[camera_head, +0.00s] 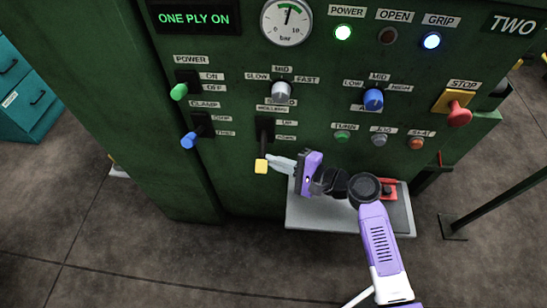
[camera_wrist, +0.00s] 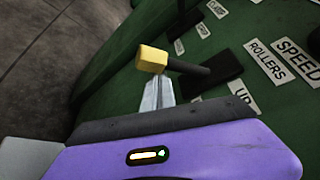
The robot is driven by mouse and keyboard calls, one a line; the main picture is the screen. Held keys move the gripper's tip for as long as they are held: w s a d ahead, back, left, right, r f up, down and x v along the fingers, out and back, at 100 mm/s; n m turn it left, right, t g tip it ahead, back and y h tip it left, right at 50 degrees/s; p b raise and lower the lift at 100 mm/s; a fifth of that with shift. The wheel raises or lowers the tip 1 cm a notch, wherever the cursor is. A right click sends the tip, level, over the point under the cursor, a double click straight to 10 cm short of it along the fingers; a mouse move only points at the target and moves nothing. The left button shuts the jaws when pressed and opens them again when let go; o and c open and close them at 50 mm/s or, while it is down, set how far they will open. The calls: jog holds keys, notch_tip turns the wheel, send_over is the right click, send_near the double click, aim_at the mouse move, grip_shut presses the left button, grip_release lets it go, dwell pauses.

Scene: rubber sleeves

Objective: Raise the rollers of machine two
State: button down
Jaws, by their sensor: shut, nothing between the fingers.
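Machine two is the green panel (camera_head: 330,80) with a "TWO" sign (camera_head: 514,25) at its upper right. Its rollers lever has a yellow knob (camera_head: 261,166) and a black slot plate (camera_head: 265,129), with an "UP" label (camera_head: 287,123) beside it. The lever hangs down, its knob below the plate. My gripper (camera_head: 275,163) is shut and empty, its fingertips just right of the knob in the head view. In the wrist view the fingertips (camera_wrist: 157,84) lie right under the yellow knob (camera_wrist: 151,58); I cannot tell whether they touch it.
A green-handled power lever (camera_head: 179,92) and a blue-handled clamp lever (camera_head: 188,140) are to the left. A grey speed knob (camera_head: 281,92) is above. A grey shelf (camera_head: 310,214) with a red object (camera_head: 389,190) lies below.

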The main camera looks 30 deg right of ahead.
jog(key=shift+s+a+r+m+g+y+p, duration=0.2)
jog(key=shift+r+m+g+p, duration=0.65)
jog(key=shift+p, duration=2.1)
jog(key=shift+s+a+r+m+g+y+p, duration=0.25)
jog(key=shift+r+m+p, duration=0.65)
jog(key=shift+p, duration=2.1)
jog(key=shift+s+a+r+m+g+h+p, duration=0.2)
jog(key=shift+r+m+g+p, duration=0.7)
jog(key=shift+p, duration=2.05)
jog(key=shift+s+d+r+n, duration=0.1)
jog(key=shift+r+n, duration=0.15)
jog(key=shift+n, duration=0.1)
jog(key=shift+r+t+y+p, duration=0.25)
jog(key=shift+r+t+p, duration=0.05)
jog(key=shift+r+p, duration=0.55)
